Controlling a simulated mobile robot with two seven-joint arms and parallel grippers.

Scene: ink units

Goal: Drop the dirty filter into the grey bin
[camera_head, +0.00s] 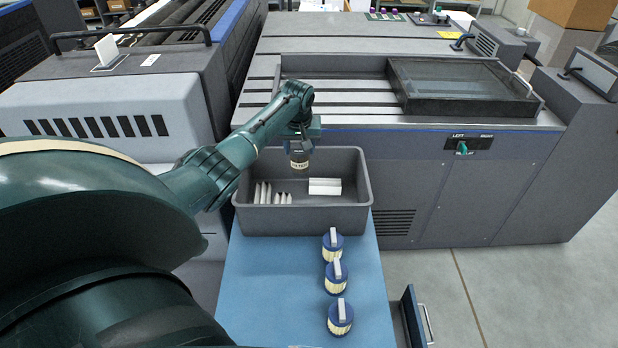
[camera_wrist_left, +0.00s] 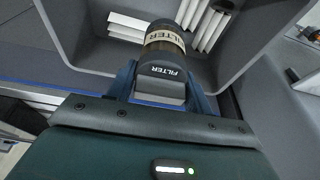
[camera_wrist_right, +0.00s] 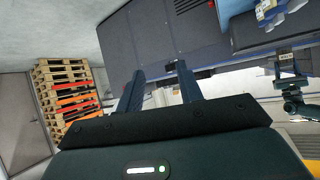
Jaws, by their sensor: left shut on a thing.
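The dirty filter (camera_head: 299,161), with a dark body and a tan band marked FILTER, hangs from my left gripper (camera_head: 299,147). It is above the inside of the grey bin (camera_head: 300,221), near the bin's back wall, apart from the floor as far as I can tell. In the left wrist view, the left gripper's blue fingers are shut on the filter (camera_wrist_left: 163,48), with the bin's inside beyond. My right gripper (camera_wrist_right: 160,82) shows only in the right wrist view, its fingers apart and nothing between them.
White pleated pieces (camera_head: 272,196) and a white block (camera_head: 325,186) lie in the bin. Three blue-capped filters (camera_head: 333,246) stand in a row on the blue table (camera_head: 265,290). A large grey machine (camera_head: 410,180) stands behind. Pallets (camera_wrist_right: 65,95) show in the right wrist view.

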